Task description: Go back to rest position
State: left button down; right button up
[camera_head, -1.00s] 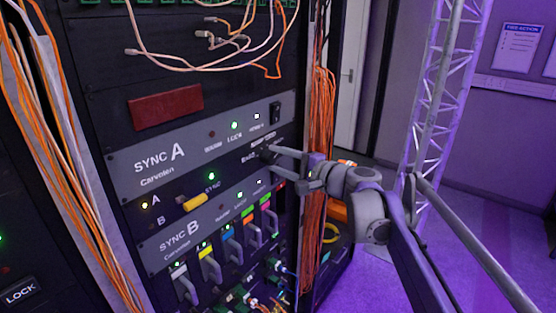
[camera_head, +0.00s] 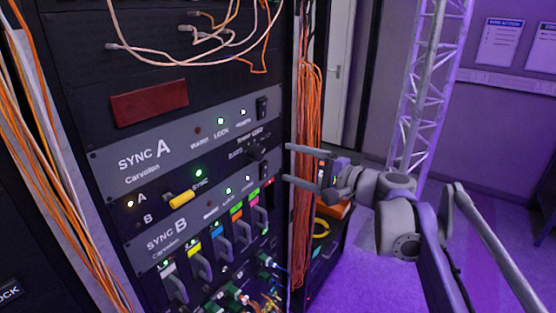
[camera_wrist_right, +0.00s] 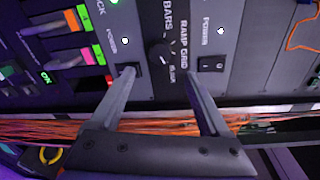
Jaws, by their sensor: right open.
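My right gripper (camera_head: 287,163) is open and empty, its two fingers apart and pointing left at the right edge of the rack. It stands to the right of the SYNC A panel (camera_head: 110,160) and the SYNC B panel (camera_head: 150,262). In the right wrist view the open right gripper (camera_wrist_right: 158,82) faces a black rotary knob (camera_wrist_right: 160,56) that lies between the fingers in the picture, with a gap to it. A black rocker switch (camera_wrist_right: 211,65) is near one fingertip. My left gripper is not in view.
Orange cables (camera_head: 305,170) hang along the rack's right side. A yellow lever (camera_head: 180,198) and several coloured handles sit on the rack front. A metal truss (camera_head: 425,100) stands at the right behind my arm. Purple floor (camera_head: 370,270) is open at lower right.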

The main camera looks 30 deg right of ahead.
jog(key=shift+v, duration=1)
